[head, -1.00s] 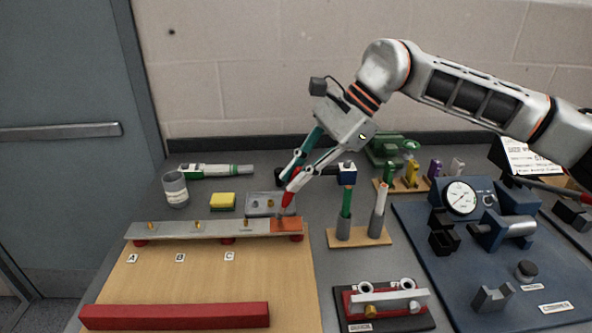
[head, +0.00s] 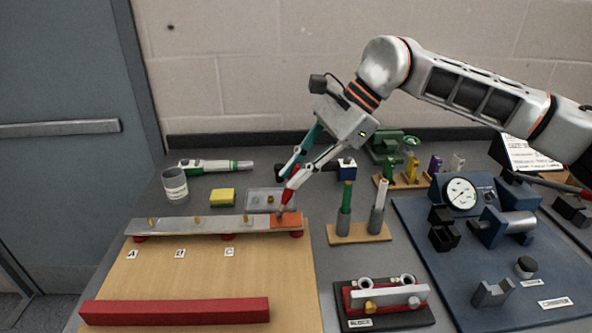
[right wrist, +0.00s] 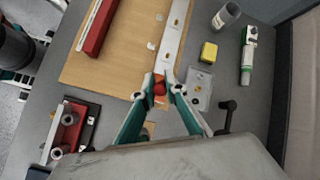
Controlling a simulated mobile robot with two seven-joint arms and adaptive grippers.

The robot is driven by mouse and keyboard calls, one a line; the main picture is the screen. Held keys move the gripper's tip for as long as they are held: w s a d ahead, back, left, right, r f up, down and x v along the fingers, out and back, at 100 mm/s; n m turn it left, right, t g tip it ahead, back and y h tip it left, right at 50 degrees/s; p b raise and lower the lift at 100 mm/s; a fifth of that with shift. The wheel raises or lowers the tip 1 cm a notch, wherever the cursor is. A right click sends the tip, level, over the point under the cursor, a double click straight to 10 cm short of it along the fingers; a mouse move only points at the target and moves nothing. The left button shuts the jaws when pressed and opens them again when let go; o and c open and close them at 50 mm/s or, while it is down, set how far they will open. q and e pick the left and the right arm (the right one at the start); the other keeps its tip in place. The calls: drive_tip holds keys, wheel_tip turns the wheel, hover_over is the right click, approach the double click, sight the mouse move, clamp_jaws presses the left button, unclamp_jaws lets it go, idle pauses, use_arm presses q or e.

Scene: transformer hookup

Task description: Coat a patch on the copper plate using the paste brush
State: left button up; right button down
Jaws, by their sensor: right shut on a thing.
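The orange copper plate (head: 288,221) lies at the right end of a grey metal bar (head: 175,225) on the wooden board. My right gripper (head: 290,182) comes down from above and is shut on the paste brush (head: 286,198), which has a red body. The brush is tilted, with its tip at the back left part of the copper plate. I cannot tell for sure whether the tip touches. In the right wrist view the red brush (right wrist: 159,88) shows between the fingertips. My left gripper is not in view.
A grey jar (head: 175,187), a yellow sponge (head: 222,196) and a clear tray (head: 262,200) stand behind the bar. A holder with two upright tools (head: 360,234) is just right of the plate. A red bar (head: 175,312) lies at the front of the board.

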drive_tip(key=shift+f, duration=0.15)
drive_tip(key=shift+d, duration=0.15)
drive_tip(key=shift+d, duration=0.3)
drive_tip(key=shift+a, duration=0.85)
drive_tip(key=shift+d, duration=0.9)
drive_tip(key=shift+a, duration=0.15)
